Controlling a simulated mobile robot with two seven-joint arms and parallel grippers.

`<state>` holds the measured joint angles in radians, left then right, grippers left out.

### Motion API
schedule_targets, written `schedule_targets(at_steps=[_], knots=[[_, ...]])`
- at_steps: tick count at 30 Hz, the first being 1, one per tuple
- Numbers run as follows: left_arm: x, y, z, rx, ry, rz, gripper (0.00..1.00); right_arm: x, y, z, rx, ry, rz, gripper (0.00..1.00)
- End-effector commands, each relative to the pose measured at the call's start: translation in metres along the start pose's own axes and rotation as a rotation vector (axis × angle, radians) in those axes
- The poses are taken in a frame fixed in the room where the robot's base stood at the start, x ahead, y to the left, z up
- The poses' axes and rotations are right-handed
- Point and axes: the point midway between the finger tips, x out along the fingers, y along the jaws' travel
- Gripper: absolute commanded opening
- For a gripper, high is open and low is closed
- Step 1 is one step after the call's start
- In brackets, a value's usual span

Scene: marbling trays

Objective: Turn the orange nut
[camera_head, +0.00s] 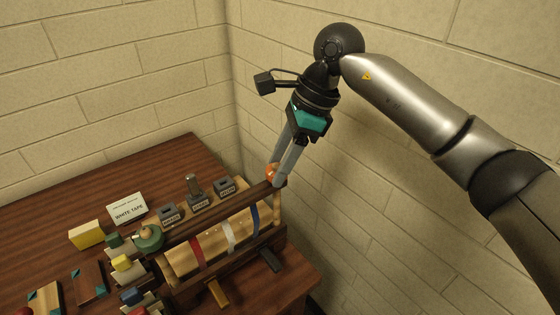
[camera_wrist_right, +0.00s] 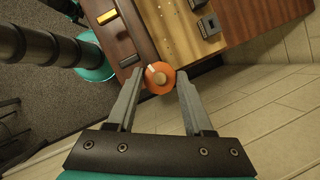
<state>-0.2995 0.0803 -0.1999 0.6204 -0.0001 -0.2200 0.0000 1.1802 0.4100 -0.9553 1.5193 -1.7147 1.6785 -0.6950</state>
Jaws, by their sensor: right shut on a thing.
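The orange nut (camera_head: 270,171) sits at the right end of a long dark wooden bar on the wooden rack. In the right wrist view the nut (camera_wrist_right: 160,84) is a round orange disc with a pale wooden centre and a small light mark on its upper left rim. My right gripper (camera_head: 278,180) reaches down to it from above. In the right wrist view my right gripper (camera_wrist_right: 159,88) has one finger on each side of the nut, shut on it. In the head view the fingers partly cover the nut. My left gripper is not in view.
The wooden rack (camera_head: 280,217) holds a pale board with red, white and blue bands. Grey labelled blocks (camera_head: 199,202), a white tape card (camera_head: 127,208) and a yellow block (camera_head: 86,235) stand behind and left. Brick walls close in behind and right. The table's back left (camera_head: 110,175) is clear.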

Motion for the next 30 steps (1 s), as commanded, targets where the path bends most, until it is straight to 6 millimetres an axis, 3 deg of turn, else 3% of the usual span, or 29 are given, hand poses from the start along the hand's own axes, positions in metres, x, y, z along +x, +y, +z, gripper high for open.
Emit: schedule_targets(at_steps=[11,30], knots=[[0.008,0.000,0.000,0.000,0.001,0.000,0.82,0.001,0.001,-0.001,0.092,0.000,-0.042,0.00],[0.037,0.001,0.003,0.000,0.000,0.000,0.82,0.001,0.003,0.000,0.487,-0.001,-0.204,0.00]])
